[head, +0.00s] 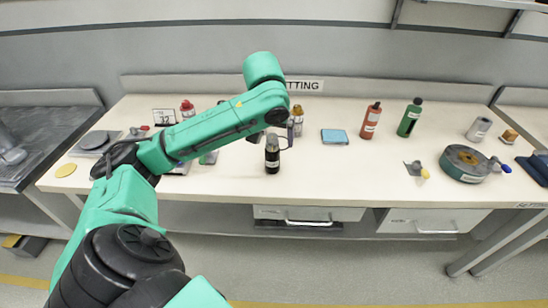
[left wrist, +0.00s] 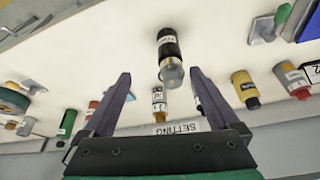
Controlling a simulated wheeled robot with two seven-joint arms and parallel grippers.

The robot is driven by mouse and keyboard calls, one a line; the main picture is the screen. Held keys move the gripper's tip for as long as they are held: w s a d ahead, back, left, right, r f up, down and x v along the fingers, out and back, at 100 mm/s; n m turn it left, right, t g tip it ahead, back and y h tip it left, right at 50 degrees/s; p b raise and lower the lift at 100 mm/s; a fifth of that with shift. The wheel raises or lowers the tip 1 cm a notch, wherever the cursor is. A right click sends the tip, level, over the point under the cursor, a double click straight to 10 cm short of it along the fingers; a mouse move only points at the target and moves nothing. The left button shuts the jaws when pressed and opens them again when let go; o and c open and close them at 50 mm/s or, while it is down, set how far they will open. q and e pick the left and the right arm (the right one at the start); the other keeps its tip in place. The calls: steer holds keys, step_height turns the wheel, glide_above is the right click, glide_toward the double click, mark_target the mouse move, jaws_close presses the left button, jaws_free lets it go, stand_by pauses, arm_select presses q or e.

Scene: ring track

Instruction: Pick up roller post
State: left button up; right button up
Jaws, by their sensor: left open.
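A dark cylinder with a white label and a metallic top (head: 272,155) stands upright on the white bench, near its middle; it looks like the roller post. In the left wrist view the same post (left wrist: 168,45) shows upside down, its metallic end between the lines of my two fingers. My left gripper (head: 275,136) is at the post in the head view, with the arm reaching over the bench from the left. In the left wrist view its fingers (left wrist: 160,78) are apart with nothing held between them. My right gripper is not in view.
A red bottle (head: 371,120), a green bottle (head: 409,118) and a blue pad (head: 335,136) stand right of the post. A tape-like ring (head: 466,163) lies further right. A yellow-capped bottle (head: 297,121) is close behind the gripper. The bench front near the post is clear.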

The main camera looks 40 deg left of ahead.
mark_target(272, 152)
arm_select(q)
steer(key=shift+n, duration=0.5)
steer(key=x, duration=0.4)
steer(key=a+x, duration=0.1)
steer(key=x, duration=0.3)
steer(key=a+x, duration=0.1)
steer(key=x, duration=0.3)
steer(key=shift+w+a+p, duration=0.25)
steer(key=shift+p, duration=0.1)
steer(key=shift+r, duration=0.1)
jaws_close()
